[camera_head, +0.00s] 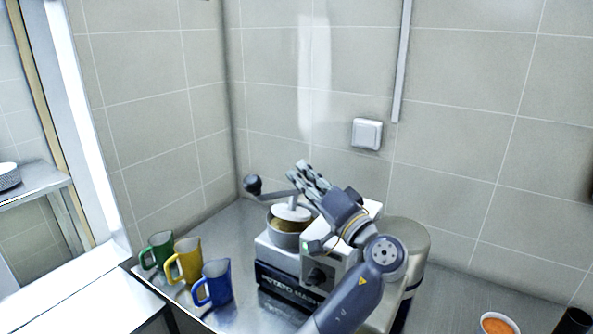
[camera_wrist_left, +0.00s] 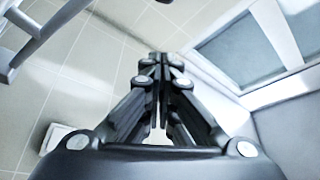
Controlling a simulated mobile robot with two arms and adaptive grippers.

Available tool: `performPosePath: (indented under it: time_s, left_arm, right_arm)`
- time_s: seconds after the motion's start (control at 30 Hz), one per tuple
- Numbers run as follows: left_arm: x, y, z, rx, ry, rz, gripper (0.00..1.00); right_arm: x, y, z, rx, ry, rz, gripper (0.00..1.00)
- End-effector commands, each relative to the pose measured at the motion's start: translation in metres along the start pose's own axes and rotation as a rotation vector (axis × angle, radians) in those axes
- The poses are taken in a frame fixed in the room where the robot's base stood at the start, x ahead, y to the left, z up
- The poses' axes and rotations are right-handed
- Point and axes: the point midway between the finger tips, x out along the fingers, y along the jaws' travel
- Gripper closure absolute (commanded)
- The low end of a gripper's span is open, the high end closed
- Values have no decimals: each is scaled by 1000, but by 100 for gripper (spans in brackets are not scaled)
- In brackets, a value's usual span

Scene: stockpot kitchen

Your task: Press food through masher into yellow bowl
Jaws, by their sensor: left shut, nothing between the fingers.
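The masher (camera_head: 283,262) is a white and black machine with lettering on its front, standing on the steel counter. A grey pot (camera_head: 288,240) sits on top with something yellowish inside. A white press disc (camera_head: 292,212) is over it, and a crank arm ends in a black knob (camera_head: 252,184). My left gripper (camera_head: 302,167) is shut and empty, raised above and behind the pot, pointing up and left. Its closed fingers also show in the left wrist view (camera_wrist_left: 160,62). My left arm hides part of the machine's right side. I see no yellow bowl. My right gripper is not in view.
Green (camera_head: 157,250), yellow (camera_head: 184,262) and blue (camera_head: 214,284) mugs stand left of the masher. A large beige-grey cylinder (camera_head: 412,240) stands behind my arm. A bowl of orange food (camera_head: 498,324) is at bottom right. Tiled walls close off the back and left.

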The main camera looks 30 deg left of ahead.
Motion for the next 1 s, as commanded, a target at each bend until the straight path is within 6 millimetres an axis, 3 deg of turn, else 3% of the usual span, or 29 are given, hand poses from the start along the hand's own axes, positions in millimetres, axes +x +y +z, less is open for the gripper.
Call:
performPosePath:
  time_s: [0.03,0.27,0.6,1.0]
  left_arm:
    - [15,-6,-3,4,-2,-5,100]
    - [66,-7,-3,3,-2,-4,100]
    - [53,-2,32,2,0,0,100]
    - [51,-1,38,-1,-1,0,100]
  right_arm:
    - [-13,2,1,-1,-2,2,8]
    - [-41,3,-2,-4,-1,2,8]
    - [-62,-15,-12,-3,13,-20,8]
    - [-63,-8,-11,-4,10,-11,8]
